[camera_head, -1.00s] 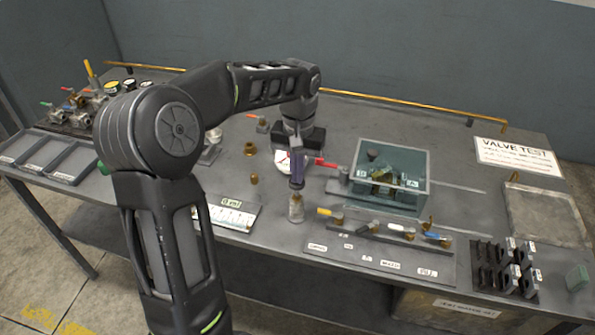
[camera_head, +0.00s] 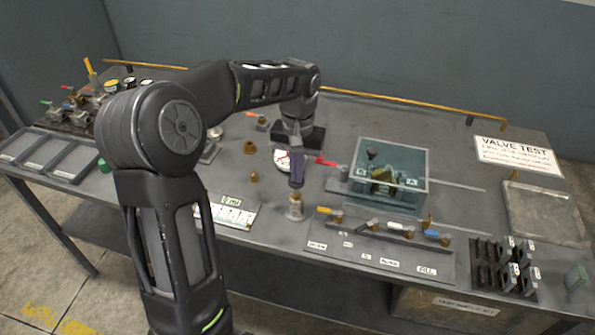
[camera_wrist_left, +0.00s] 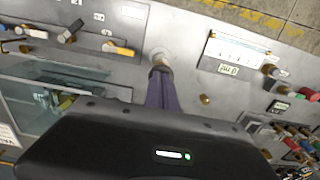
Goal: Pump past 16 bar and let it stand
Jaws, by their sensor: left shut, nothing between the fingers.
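My left gripper (camera_head: 296,186) is shut and empty, its purple fingers pointing down just above a small pale cylindrical fitting (camera_head: 296,207) on the bench. In the left wrist view the shut fingers (camera_wrist_left: 161,78) reach toward the same fitting (camera_wrist_left: 160,58); I cannot tell whether they touch it. A white round dial (camera_head: 283,161) is partly hidden behind the fingers, and its reading is not legible. A red handle (camera_head: 326,161) sticks out beside it, toward a clear water-tinted box (camera_head: 400,198) holding a brass-coloured part. My right gripper is not in view.
A row of coloured-handle valves (camera_head: 385,228) stands right of the fitting. A scale card (camera_head: 232,211) lies to its left, near a small brass piece (camera_head: 254,177). Black holders (camera_head: 505,268) and an empty tray (camera_head: 547,214) are at the right. A brass rail runs along the back.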

